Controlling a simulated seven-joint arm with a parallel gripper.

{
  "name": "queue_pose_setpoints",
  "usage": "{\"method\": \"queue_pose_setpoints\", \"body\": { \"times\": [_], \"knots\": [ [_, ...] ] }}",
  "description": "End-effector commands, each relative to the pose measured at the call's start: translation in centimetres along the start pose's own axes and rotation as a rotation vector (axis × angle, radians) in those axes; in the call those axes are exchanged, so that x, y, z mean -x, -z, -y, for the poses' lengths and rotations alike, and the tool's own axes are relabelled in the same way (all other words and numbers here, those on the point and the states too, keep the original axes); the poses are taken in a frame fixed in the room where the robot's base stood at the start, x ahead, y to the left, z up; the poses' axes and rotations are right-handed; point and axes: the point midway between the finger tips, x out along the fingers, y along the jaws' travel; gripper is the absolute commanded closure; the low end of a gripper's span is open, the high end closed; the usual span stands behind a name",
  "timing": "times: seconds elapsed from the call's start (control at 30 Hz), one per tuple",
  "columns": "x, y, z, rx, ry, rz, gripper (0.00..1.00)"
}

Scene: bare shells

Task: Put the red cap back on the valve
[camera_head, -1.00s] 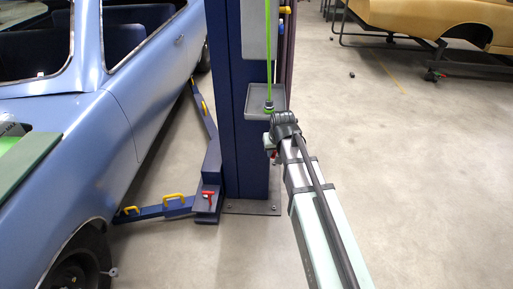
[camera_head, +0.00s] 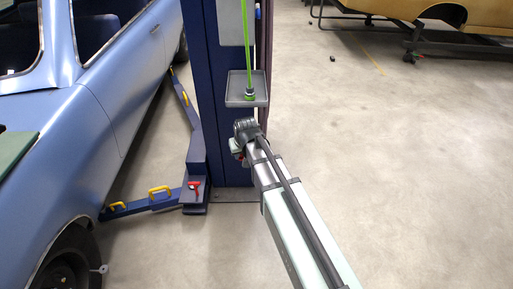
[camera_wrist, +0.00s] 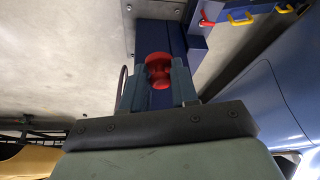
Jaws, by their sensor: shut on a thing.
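My gripper (camera_wrist: 158,82) is shut on a red rounded cap (camera_wrist: 158,66), seen between its two grey fingers in the wrist view. In the head view my gripper (camera_head: 239,151) is small and partly hidden by its own wrist, in front of the blue lift post. A trace of red shows just below it there. I cannot make out a valve for certain. A small grey piece (camera_head: 101,269) sticks out beside the blue car's wheel (camera_head: 66,270), too small to identify.
The blue lift post (camera_head: 215,100) carries a grey tray (camera_head: 238,101) with a green line above. Low lift arms with yellow handles (camera_head: 160,190) and a red handle (camera_head: 194,184) reach toward the blue car (camera_head: 110,110). Floor on the right (camera_head: 420,180) is clear.

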Motion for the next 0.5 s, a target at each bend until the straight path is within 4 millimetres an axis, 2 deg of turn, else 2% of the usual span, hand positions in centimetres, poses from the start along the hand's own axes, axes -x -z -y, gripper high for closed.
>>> {"method": "queue_pose_setpoints", "body": {
  "times": [0.03,0.27,0.5],
  "knots": [
    [-1.0,0.1,1.9,0.025,0.010,0.003,0.99],
    [-4.6,0.1,9.8,0.131,0.054,0.002,0.99],
    [-8.5,-0.8,18.4,0.246,0.102,0.002,0.99]
  ]
}}
